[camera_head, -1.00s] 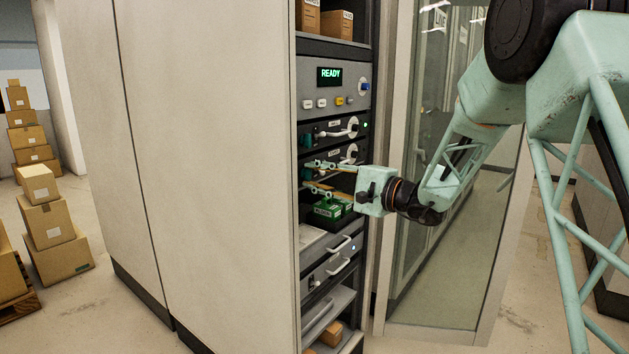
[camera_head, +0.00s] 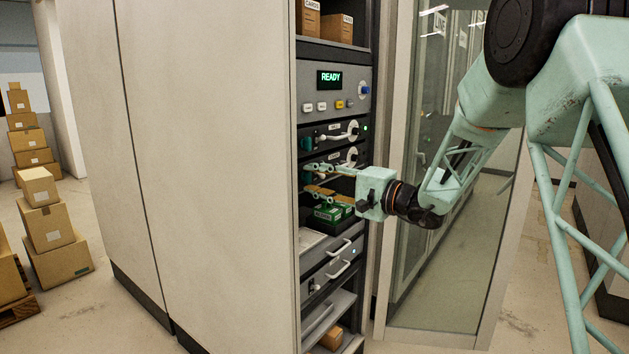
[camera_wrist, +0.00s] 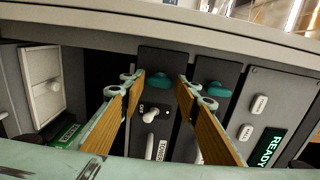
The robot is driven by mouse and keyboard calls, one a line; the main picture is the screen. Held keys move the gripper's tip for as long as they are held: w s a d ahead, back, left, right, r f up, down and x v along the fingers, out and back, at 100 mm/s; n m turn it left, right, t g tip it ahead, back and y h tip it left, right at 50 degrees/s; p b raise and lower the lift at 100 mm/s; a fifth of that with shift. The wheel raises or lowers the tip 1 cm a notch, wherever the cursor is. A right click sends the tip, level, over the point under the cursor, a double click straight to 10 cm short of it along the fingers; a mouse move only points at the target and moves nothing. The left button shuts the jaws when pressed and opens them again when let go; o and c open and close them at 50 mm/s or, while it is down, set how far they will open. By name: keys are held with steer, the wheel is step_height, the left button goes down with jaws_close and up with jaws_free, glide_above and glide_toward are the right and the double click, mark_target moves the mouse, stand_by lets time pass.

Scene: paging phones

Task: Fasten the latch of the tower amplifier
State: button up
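The tower amplifier (camera_wrist: 152,110) is a dark panel with a label that seems to read TOWER, a white toggle switch (camera_wrist: 150,114) and a teal latch (camera_wrist: 158,86). In the head view it appears to be the lower of two dark units (camera_head: 325,157), partly behind my gripper. My gripper (camera_wrist: 158,84) is open and empty, with its wood-faced fingers on either side of the latch in the wrist view. I cannot tell whether they touch it. In the head view my gripper (camera_head: 312,179) is at the rack's front.
A similar unit with a teal latch (camera_wrist: 215,88) sits beside it, then a grey panel with a READY display (camera_head: 329,77). Green boxes (camera_head: 327,213) lie on a shelf below my gripper. An open glass door (camera_head: 450,220) stands close to my arm.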

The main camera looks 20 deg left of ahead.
steer(key=shift+o, duration=1.1)
steer(key=shift+d, duration=0.1)
steer(key=v, duration=1.2)
